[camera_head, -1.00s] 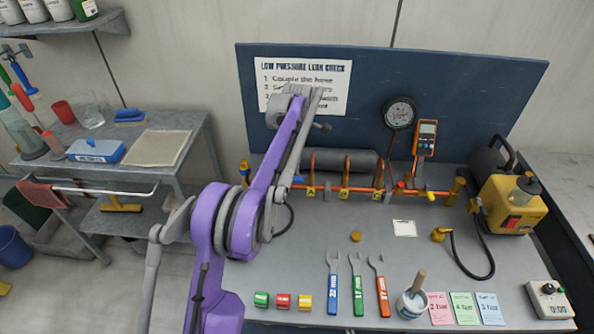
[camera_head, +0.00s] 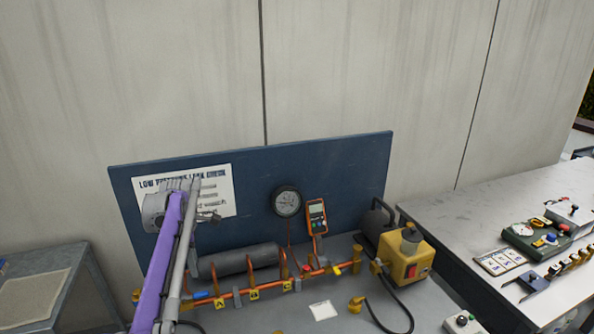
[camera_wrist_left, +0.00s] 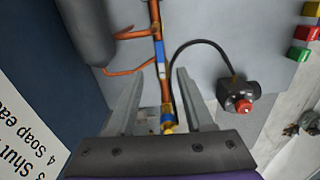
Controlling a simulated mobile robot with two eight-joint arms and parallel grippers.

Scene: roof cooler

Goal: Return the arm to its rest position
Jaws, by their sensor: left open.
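My left arm (camera_head: 160,265), purple and grey, rises from the bottom left in the head view. Its left gripper (camera_head: 211,216) is up in front of the lower part of the white instruction sheet (camera_head: 215,180), and its fingers are hard to make out there. In the left wrist view the left gripper (camera_wrist_left: 158,78) has its two grey fingers apart, with nothing held between them. An orange pipe with a blue band (camera_wrist_left: 160,50) and a yellow end shows beyond and between the fingers. My right gripper is not in view.
Behind the arm stands a blue backboard (camera_head: 255,185) with a gauge (camera_head: 286,201) and an orange meter (camera_head: 317,215). A grey cylinder (camera_head: 240,260) and a yellow pump (camera_head: 405,258) stand on the bench. A second bench (camera_head: 470,235) is at right, a side table (camera_head: 45,285) at left.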

